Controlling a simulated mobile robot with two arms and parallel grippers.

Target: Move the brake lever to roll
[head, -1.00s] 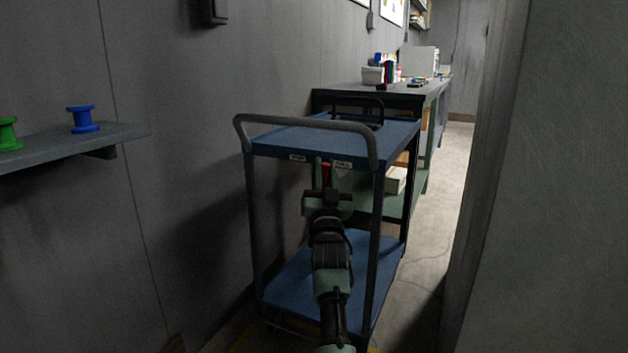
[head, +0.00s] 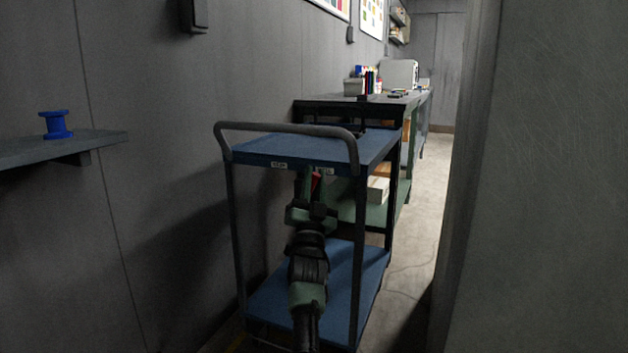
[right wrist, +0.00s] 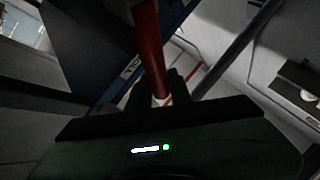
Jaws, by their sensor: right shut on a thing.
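The brake lever (head: 317,182) is a short red bar hanging under the front edge of the blue cart's top tray (head: 315,148). Two small pale labels sit on that edge, the left one (head: 279,165) and the right one (head: 328,171); I cannot read them. The lever is nearer the right label. My right gripper (head: 312,188) is at the lever, partly covering it, and is shut on it. In the right wrist view the red lever (right wrist: 150,50) runs down between the two dark fingers. My left gripper is not in view.
A grey push handle (head: 285,127) arches above the cart's front. A wall shelf (head: 65,148) with a blue spool (head: 56,125) is at left. A workbench (head: 372,105) stands behind the cart. A grey wall (head: 550,180) closes the right; a floor strip lies between.

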